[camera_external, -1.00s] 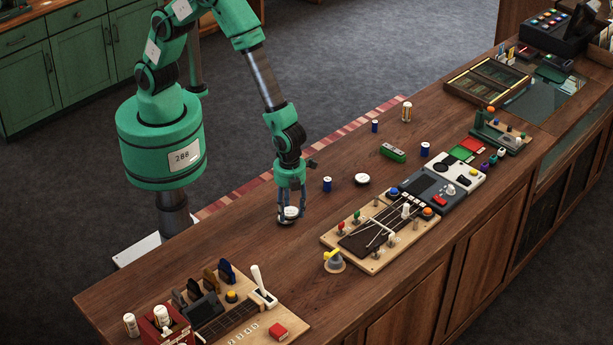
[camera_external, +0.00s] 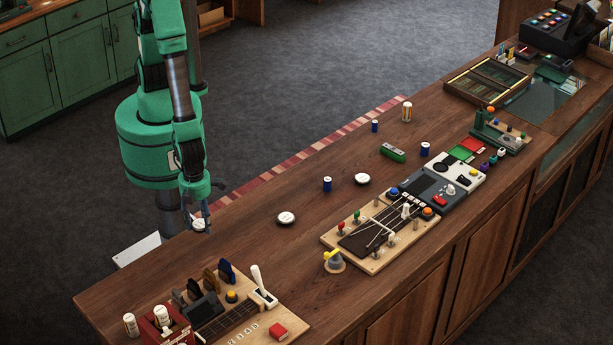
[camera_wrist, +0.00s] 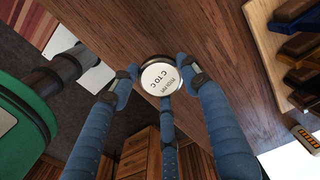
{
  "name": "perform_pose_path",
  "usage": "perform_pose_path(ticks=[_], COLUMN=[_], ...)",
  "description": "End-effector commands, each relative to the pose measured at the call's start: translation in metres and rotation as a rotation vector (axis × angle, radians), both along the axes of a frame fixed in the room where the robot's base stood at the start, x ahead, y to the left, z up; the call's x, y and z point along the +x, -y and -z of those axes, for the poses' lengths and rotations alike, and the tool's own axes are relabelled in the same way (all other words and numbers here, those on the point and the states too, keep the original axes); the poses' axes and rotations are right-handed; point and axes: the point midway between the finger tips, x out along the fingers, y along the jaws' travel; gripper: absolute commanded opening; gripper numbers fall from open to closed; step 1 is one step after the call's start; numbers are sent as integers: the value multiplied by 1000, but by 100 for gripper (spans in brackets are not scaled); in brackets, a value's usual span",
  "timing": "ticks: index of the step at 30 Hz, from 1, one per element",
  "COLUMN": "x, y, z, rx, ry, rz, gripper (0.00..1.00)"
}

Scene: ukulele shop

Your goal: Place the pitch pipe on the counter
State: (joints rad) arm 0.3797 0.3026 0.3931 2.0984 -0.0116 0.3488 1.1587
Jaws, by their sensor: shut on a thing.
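The pitch pipe (camera_wrist: 160,78) is a small round white-topped disc with dark lettering that reads "C TO C". My gripper (camera_wrist: 161,84) is shut on it, with blue fingers around its rim. In the external view my gripper (camera_external: 198,214) hangs at the back edge of the wooden counter (camera_external: 240,260), and the pitch pipe (camera_external: 199,224) shows low between the fingers. In the wrist view it is seen against the counter's edge, with floor on one side. I cannot tell its exact height.
Two similar white discs lie on the counter, one in the middle (camera_external: 286,218) and one farther right (camera_external: 362,179). A blue can (camera_external: 327,184) stands between them. A stringed board (camera_external: 380,232) and a lever board (camera_external: 250,310) line the front. Bare wood lies between.

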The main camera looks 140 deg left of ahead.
Motion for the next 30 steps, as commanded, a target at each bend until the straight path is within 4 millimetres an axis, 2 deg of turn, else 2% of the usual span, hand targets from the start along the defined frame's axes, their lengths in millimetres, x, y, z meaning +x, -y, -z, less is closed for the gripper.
perform_pose_path(ticks=[1,6,12,18,30], x=[-12,-47,-76,-88,-89], y=[10,35,52,58,58], z=[-1,-1,-1,-1,-1], rx=[0,0,1,-1,-1], ry=[0,0,1,1,1], rz=[30,114,182,209,211], gripper=[16,16,16,15,15])
